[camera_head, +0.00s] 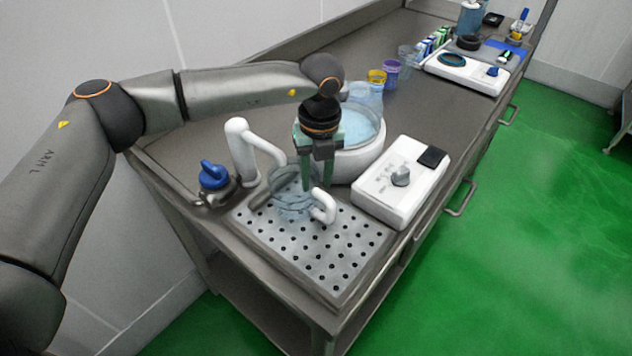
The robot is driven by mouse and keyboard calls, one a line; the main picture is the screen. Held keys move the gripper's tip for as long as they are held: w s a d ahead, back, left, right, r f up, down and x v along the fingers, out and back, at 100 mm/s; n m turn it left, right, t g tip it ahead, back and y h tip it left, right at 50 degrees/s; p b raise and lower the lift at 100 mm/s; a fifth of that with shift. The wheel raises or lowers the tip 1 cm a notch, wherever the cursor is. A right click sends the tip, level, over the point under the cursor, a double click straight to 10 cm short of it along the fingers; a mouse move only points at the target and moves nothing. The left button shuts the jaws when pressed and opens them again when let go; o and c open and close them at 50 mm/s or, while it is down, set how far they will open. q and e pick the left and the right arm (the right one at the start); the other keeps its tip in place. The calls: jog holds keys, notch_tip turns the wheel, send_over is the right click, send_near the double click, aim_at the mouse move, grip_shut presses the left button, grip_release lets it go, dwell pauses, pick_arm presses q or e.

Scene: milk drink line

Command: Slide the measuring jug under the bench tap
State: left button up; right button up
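The measuring jug (291,204) is clear, with a white handle (325,208) on its right side. My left gripper (317,187) points down at the jug's back right side, above the handle. Its green fingers are apart with a gap between them. I cannot tell whether a finger touches the jug. My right gripper is not in view.
A blue-knobbed valve (213,175) stands left of the tap. A white tub of bluish liquid (361,158) is close behind my gripper. Cups (377,77) and another device (470,70) are farther back.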

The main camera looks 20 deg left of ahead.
pick_arm(q)
notch_tip(320, 180, up, 11)
jog(key=shift+d+f+b, duration=0.15)
jog(key=shift+b, duration=0.2)
jog(key=shift+w, duration=0.1)
